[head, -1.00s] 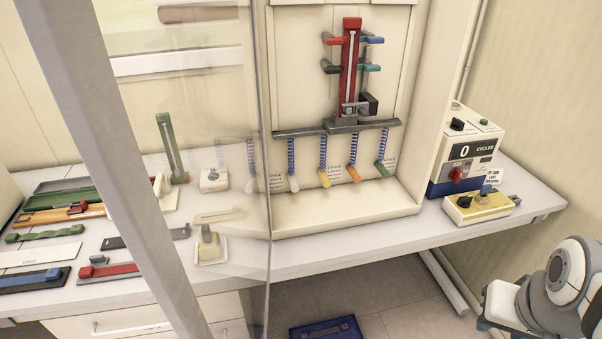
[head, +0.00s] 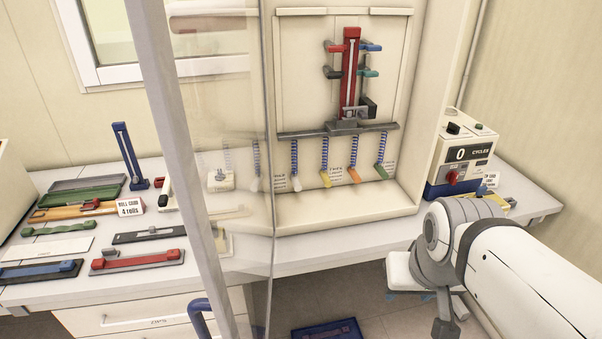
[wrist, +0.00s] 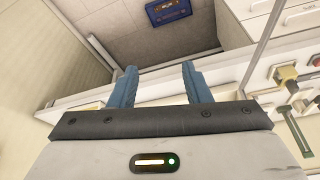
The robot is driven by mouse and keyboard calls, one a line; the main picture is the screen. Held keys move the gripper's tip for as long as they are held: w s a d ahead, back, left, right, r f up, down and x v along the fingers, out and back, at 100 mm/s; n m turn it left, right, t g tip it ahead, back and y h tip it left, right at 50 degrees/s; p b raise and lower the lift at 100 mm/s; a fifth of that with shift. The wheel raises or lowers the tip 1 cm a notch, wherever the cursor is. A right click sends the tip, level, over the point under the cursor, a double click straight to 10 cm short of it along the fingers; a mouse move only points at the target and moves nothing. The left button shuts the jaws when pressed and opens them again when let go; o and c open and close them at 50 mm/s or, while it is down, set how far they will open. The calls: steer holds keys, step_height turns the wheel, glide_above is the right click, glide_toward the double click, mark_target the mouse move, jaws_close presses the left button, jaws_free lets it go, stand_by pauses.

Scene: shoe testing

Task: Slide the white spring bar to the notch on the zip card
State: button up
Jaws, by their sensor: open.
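The white spring bar (head: 296,183) hangs at the lower end of a blue coiled spring, leftmost of several bars seen clear of the glass in the cabinet. Small printed cards are on the panel beside the springs, one next to the white bar (head: 281,184); their print is too small to tell which is the zip card, and no notch can be made out. My gripper (wrist: 160,78) is open and empty, with two blue fingers apart over the floor and bench edge. In the head view it is low at the right, well away from the bar, and partly hidden by my arm.
A clear glass panel with a grey frame (head: 178,140) stands at the cabinet's left. Yellow (head: 325,180), orange and green bars hang right of the white one. A cycle counter box (head: 462,160) stands right of the cabinet. Tools cover the bench's left side.

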steer(key=w+a+f+n+t+y+b, duration=0.1)
steer(key=w+a+f+t+b, duration=0.15)
steer(key=w, duration=0.45)
steer(key=w+a+f+t+b, duration=0.1)
steer(key=w+a+b, duration=0.25)
steer(key=w, duration=0.35)
steer(key=w+a+f+n+t+y+b, duration=0.1)
steer(key=w+a+f+b, duration=0.1)
steer(key=w+b, duration=0.35)
steer(key=n+t+y+b, duration=0.1)
steer(key=t+y+b, duration=0.1)
steer(key=t+b, duration=0.35)
glide_toward(297, 185)
steer(key=w, duration=0.1)
steer(key=shift+g, duration=0.3)
steer(key=shift+r+x, duration=0.2)
steer(key=shift+x, duration=3.35)
steer(key=shift+w, duration=0.1)
steer(key=shift+c, duration=0.2)
jaws_close()
steer(key=shift+f+b, duration=0.1)
steer(key=shift+b, duration=0.2)
